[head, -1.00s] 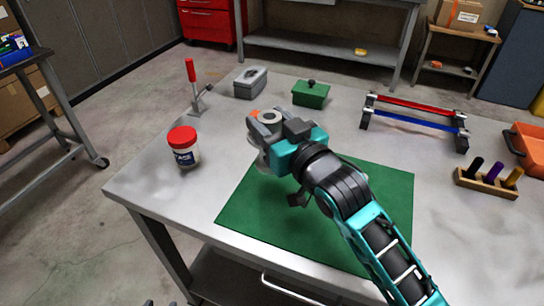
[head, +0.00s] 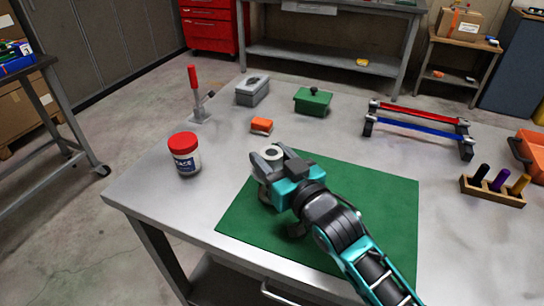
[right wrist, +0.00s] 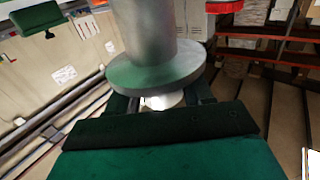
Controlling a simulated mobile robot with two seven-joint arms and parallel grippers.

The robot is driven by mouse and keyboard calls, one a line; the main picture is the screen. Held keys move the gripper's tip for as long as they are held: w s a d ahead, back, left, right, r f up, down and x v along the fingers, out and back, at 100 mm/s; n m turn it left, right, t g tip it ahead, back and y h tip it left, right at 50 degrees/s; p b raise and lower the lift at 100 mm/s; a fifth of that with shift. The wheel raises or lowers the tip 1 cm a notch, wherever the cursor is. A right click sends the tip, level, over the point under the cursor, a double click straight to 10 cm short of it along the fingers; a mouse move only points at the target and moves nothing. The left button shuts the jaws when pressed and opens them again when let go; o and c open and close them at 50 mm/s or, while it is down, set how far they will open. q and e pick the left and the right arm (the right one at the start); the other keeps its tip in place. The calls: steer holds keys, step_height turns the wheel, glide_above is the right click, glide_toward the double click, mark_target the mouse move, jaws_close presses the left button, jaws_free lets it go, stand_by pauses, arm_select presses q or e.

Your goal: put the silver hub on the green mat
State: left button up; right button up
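The silver hub (head: 272,153) is in my right gripper (head: 276,163), with its round, holed end up in the head view. In the right wrist view the hub (right wrist: 155,72) shows as a grey cylinder with a wide flange, between the fingers. The right gripper is shut on it over the far left part of the green mat (head: 375,200). The fingers and hand hide part of the hub, and I cannot tell whether its lower end touches the mat. My left gripper is not in view.
A red-lidded jar (head: 184,154) stands left of the mat. An orange block (head: 261,126), a grey box (head: 252,92), a green box (head: 313,101) and a red-handled clamp (head: 197,98) are behind. A red-and-blue rack (head: 420,120) and a peg holder (head: 492,190) stand right. The mat's right side is clear.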

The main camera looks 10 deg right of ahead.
steer(key=o, duration=0.4)
steer(key=shift+r, duration=0.15)
steer(key=v, duration=1.2)
stand_by(0.3)
